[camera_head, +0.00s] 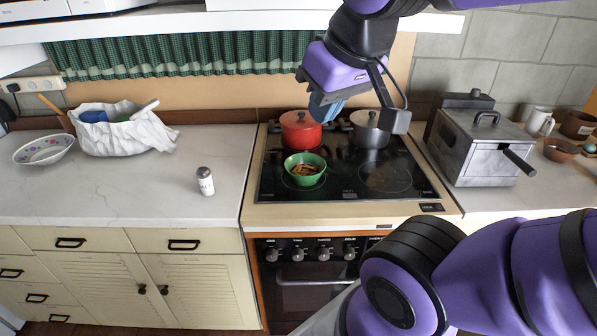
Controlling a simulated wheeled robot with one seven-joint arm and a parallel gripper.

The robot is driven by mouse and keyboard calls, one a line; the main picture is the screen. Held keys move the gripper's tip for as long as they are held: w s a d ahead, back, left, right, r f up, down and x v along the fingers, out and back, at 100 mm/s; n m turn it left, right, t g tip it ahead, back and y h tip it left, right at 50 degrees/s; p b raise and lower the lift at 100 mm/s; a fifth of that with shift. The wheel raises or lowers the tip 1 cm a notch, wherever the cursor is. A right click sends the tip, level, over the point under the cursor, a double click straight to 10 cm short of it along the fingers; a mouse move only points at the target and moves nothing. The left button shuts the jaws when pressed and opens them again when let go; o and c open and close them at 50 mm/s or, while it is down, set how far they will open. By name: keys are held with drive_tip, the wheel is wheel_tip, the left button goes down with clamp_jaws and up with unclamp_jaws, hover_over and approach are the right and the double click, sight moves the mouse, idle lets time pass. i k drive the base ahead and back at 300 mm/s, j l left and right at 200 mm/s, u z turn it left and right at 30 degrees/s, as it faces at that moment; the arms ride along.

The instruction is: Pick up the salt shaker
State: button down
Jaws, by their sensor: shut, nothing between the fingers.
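The salt shaker (205,182) is a small white cylinder with a dark grey cap. It stands upright on the white marble counter (120,205), left of the stove and near the counter's front edge. My gripper (322,108) is up and to the right of the shaker, above the rear of the stove and over the red pot. It points down, is shut and holds nothing. It is well apart from the shaker.
A green bowl (305,170) with food, a red pot (301,130) and a grey pot (369,129) stand on the black cooktop (350,190). A white cloth bundle (125,133) and a patterned bowl (43,150) lie at left. A metal fryer (478,150) stands right. Counter around the shaker is clear.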

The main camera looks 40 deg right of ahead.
sight(203, 174)
drive_tip(key=i+j, duration=0.35)
drive_tip(key=i+j+z, duration=0.1)
drive_tip(key=i+j, duration=0.25)
drive_tip(key=j, duration=0.15)
